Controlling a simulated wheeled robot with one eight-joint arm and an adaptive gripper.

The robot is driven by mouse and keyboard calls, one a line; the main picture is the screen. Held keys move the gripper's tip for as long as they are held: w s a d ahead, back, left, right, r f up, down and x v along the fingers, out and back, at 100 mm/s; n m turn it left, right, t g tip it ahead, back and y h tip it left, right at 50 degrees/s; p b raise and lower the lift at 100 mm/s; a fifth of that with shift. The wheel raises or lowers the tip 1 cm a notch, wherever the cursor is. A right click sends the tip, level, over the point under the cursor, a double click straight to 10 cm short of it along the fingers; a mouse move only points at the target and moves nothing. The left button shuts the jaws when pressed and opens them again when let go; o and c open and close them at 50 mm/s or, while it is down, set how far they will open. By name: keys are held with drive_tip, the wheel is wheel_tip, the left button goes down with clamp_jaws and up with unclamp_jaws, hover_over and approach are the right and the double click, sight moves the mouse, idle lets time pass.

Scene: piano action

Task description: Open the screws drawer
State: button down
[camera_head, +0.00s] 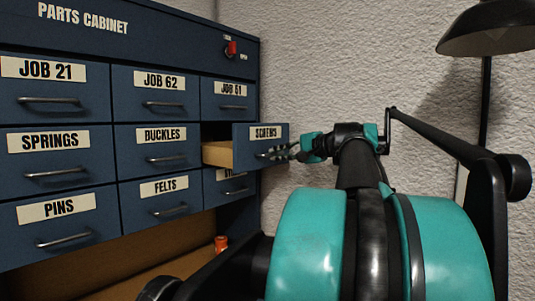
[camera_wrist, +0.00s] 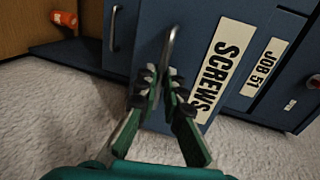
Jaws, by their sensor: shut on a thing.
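The screws drawer (camera_head: 259,139) is in the right column, middle row of the blue parts cabinet (camera_head: 142,57). It stands pulled out past the drawers around it, and its tan wooden side shows. In the wrist view its front carries the SCREWS label (camera_wrist: 223,68). My gripper (camera_head: 287,153) is at the drawer's front. In the wrist view my gripper (camera_wrist: 158,88) has its fingertips on the metal handle (camera_wrist: 170,47), shut on it. In the head view the handle is partly hidden by the fingers.
The JOB 51 drawer (camera_head: 229,101) above is closed, as are the BUCKLES (camera_head: 158,149) and other drawers. A red switch (camera_head: 231,48) is at the cabinet's upper right. An orange object (camera_head: 221,243) lies below the drawers. A lamp (camera_head: 488,30) hangs at the right.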

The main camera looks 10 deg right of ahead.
drive_tip(key=shift+s+d, duration=0.35)
drive_tip(key=shift+s, duration=0.2)
drive_tip(key=c, duration=1.6)
unclamp_jaws()
drive_tip(key=shift+d, duration=0.1)
drive_tip(key=v, duration=1.1)
drive_tip(key=shift+s+d+r, duration=0.1)
drive_tip(key=shift+s+d, duration=0.1)
drive_tip(key=shift+s, duration=0.15)
